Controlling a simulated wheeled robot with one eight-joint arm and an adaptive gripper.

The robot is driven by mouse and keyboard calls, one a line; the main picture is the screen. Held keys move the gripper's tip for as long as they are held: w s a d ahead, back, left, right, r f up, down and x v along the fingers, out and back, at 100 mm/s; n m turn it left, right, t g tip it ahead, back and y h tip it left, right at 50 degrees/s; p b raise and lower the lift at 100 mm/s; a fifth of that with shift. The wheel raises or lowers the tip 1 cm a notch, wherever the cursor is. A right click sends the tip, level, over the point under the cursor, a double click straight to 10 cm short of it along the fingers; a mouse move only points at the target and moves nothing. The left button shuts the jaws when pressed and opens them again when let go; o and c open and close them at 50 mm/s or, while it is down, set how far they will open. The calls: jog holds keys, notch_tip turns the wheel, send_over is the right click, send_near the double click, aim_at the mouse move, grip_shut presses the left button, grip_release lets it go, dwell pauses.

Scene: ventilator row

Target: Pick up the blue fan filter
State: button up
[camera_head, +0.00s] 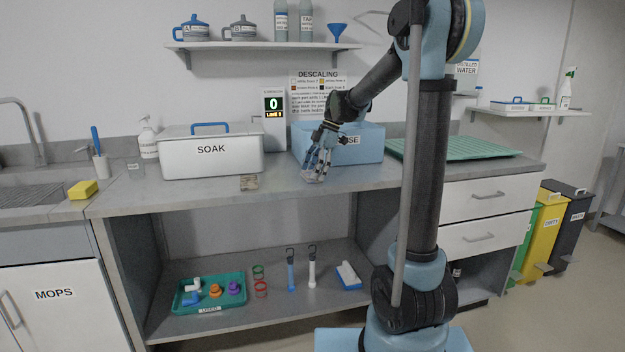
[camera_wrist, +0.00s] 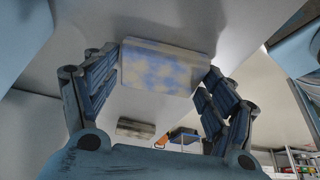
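The blue fan filter (camera_wrist: 160,70) is a flat pad with mottled blue and pale patches, seen between my fingers in the wrist view. In the head view it is a small pale-blue piece (camera_head: 312,178) near the counter's front edge, partly hidden by my gripper. My gripper (camera_head: 318,168) points down at it in front of the light-blue rinse tub. In the wrist view my gripper (camera_wrist: 164,62) is open, with one finger at each side of the filter. The fingertips are very close to its edges; I cannot tell whether they touch.
A beige filter (camera_head: 249,183) lies on the counter to the left. The white SOAK tub (camera_head: 211,158) and the light-blue rinse tub (camera_head: 368,143) stand behind. A green mat (camera_head: 455,148) lies to the right. The lower shelf holds a teal tray (camera_head: 209,306) with several parts.

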jog(key=shift+c, duration=0.9)
notch_tip(320, 180, up, 10)
dwell(0.6)
jog(key=shift+d, duration=0.1)
